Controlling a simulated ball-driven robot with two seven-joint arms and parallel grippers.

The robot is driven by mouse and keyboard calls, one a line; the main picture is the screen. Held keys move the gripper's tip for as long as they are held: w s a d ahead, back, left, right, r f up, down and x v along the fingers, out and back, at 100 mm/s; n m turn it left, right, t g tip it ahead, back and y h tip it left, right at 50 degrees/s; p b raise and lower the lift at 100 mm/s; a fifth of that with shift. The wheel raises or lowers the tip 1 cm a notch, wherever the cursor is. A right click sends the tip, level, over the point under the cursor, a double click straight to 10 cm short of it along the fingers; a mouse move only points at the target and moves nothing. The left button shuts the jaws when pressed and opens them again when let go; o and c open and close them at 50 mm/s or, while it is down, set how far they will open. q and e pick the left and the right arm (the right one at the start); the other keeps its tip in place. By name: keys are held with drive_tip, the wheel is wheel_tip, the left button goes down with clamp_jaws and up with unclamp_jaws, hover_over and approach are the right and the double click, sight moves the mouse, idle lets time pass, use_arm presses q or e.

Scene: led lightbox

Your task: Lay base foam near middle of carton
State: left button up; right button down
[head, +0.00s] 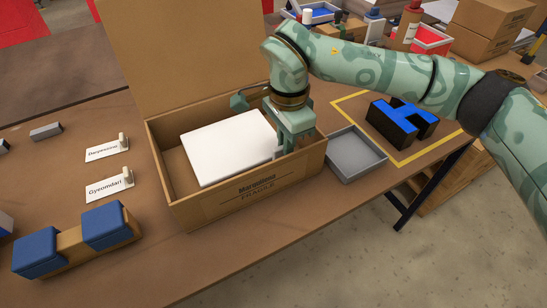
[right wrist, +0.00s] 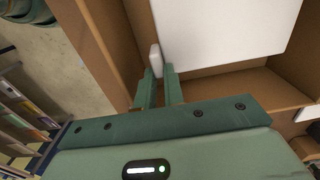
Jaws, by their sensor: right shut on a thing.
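The base foam is a flat white slab (head: 225,147) inside the walls of the open brown carton (head: 245,197), whose tall flap stands up at the back. The foam covers most of the opening, with bare carton floor showing at its left. I cannot tell whether it touches the floor. My right gripper (head: 282,152) points down inside the carton's right end. In the right wrist view its fingers (right wrist: 161,76) are closed on a small white tab (right wrist: 155,57) at the edge of the slab (right wrist: 215,30). My left gripper is not in view.
A grey tray (head: 355,153) stands right of the carton, with a blue-topped black block (head: 401,120) in a yellow outline beyond. A blue-padded wooden stand (head: 75,240) and name cards (head: 109,186) are at the left. Bare table lies between these and the carton.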

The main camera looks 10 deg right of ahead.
wheel_tip(320, 180, down, 5)
drive_tip(key=shift+r+b, duration=0.15)
drive_tip(key=shift+b, duration=0.45)
drive_tip(key=shift+r, duration=0.1)
drive_tip(key=c, duration=1.5)
unclamp_jaws()
wheel_tip(320, 180, up, 12)
drive_tip(key=p, duration=0.3)
